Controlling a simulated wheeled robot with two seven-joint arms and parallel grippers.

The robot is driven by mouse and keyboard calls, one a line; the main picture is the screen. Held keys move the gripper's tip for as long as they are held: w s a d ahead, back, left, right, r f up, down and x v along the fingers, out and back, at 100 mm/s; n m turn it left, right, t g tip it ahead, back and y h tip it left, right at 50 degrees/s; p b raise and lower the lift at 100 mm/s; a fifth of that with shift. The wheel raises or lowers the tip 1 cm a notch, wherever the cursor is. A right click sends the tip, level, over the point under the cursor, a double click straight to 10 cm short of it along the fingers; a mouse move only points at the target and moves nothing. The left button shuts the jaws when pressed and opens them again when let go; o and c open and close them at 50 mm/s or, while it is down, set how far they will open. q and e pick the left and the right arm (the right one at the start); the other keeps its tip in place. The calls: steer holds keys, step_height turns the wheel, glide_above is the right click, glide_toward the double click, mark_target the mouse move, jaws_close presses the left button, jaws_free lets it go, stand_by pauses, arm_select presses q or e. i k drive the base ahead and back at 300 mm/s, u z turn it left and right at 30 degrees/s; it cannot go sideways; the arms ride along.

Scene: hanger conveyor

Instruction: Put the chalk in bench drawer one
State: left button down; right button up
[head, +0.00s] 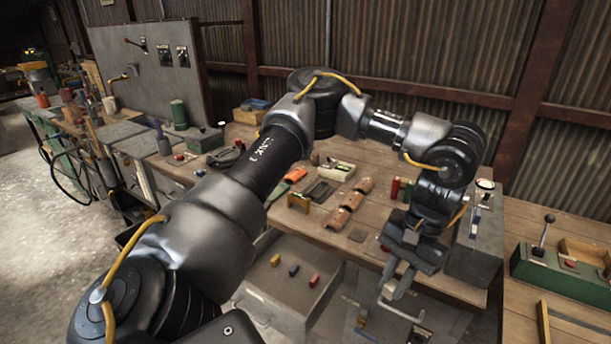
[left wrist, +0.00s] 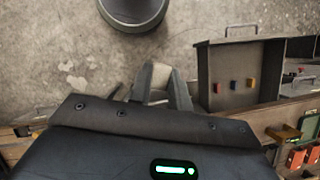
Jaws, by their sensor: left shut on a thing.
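My left gripper (head: 393,287) hangs at the front edge of the wooden bench (head: 330,222), pointing down. Its fingers, also in the left wrist view (left wrist: 162,90), are shut on a small pale thing (left wrist: 160,75); I cannot tell whether it is the chalk. A pale bar (head: 402,313) shows just below the fingertips in the head view. I can read no drawer number. My right gripper is not in view.
Brown rolls (head: 352,200), a small tray (head: 335,170) and red and green cylinders (head: 395,188) stand on the bench. A grey box (head: 474,250) stands on the right. Small items lie low beneath the bench edge. A green lever box (head: 545,265) stands further right.

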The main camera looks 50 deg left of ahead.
mark_target(277, 280)
steer(key=k, duration=0.4)
steer(key=u, duration=0.8)
steer(key=i, duration=0.75)
steer(key=z, duration=0.15)
